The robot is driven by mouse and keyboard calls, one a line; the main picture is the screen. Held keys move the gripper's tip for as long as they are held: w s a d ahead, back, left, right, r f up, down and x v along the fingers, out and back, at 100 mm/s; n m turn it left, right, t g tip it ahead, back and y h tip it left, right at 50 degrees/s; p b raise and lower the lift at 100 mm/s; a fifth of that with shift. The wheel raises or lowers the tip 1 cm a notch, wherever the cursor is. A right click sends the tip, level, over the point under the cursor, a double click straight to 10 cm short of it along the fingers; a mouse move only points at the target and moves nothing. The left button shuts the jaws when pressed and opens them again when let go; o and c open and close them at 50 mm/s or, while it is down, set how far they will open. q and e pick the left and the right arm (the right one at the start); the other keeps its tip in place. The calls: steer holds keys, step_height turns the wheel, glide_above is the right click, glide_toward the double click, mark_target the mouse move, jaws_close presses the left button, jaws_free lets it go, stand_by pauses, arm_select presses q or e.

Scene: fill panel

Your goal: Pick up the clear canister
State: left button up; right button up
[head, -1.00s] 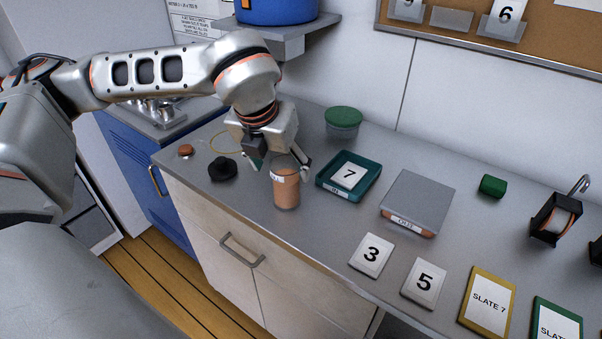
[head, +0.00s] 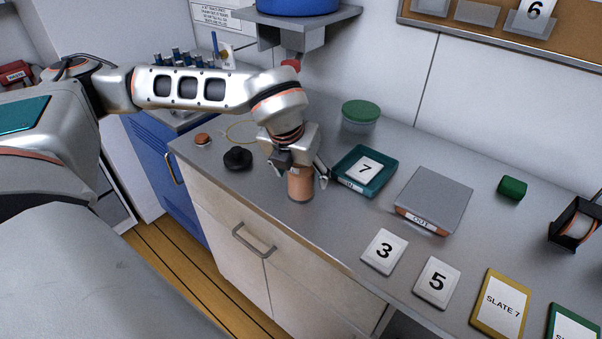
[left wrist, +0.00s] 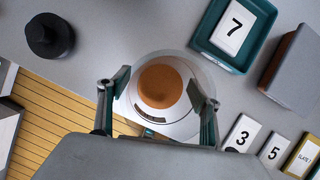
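The clear canister (head: 300,187) stands upright on the grey counter, with orange-brown contents. In the left wrist view the canister (left wrist: 160,88) is seen from above, its round opening and pale label between my fingers. My left gripper (head: 302,174) is over the canister's top, with its fingers on either side. In the left wrist view the left gripper (left wrist: 160,92) is open, its two fingers spread beside the canister; firm contact does not show. The gripper hides the canister's top in the head view. My right gripper is not in view.
A black knobbed object (head: 237,159) is left of the canister. A teal tray (head: 378,183) with card 7 is close on its right, then a grey scale-like box (head: 440,193). A green-lidded tub (head: 361,113) stands behind. Cards 3 (head: 384,251) and 5 (head: 437,282) lie toward the front right.

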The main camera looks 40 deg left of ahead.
arm_select(q)
steer(key=c, duration=1.3)
steer(key=shift+o, duration=0.2)
steer(key=shift+r, duration=0.1)
